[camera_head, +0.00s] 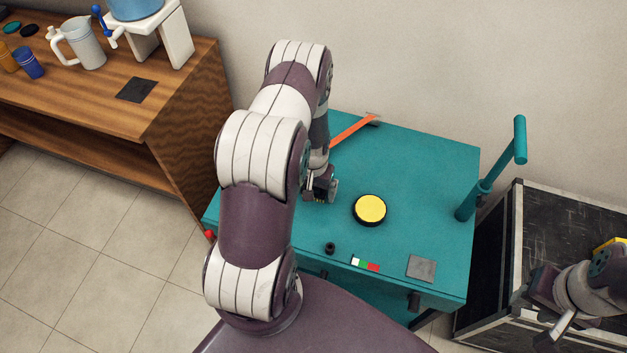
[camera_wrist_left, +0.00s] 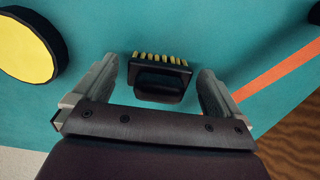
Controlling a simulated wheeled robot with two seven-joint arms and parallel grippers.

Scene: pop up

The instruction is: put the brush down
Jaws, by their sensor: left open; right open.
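The brush (camera_wrist_left: 158,78) shows in the left wrist view as a small black block with a row of yellow bristles along one edge. It is between the fingertips of my left gripper (camera_wrist_left: 158,92), with a gap on each side, over the teal tabletop (camera_wrist_left: 205,28). Whether it rests on the top is hard to tell. My right gripper (camera_head: 545,316) is open and empty at the lower right, over the dark crate.
A yellow disc with a black rim (camera_head: 370,209) is right of my left gripper. An orange strip (camera_head: 352,131) lies behind it. A black knob (camera_head: 329,248), coloured strip (camera_head: 365,264) and grey square (camera_head: 421,268) are near the front edge. A teal handle (camera_head: 495,178) rises at right.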

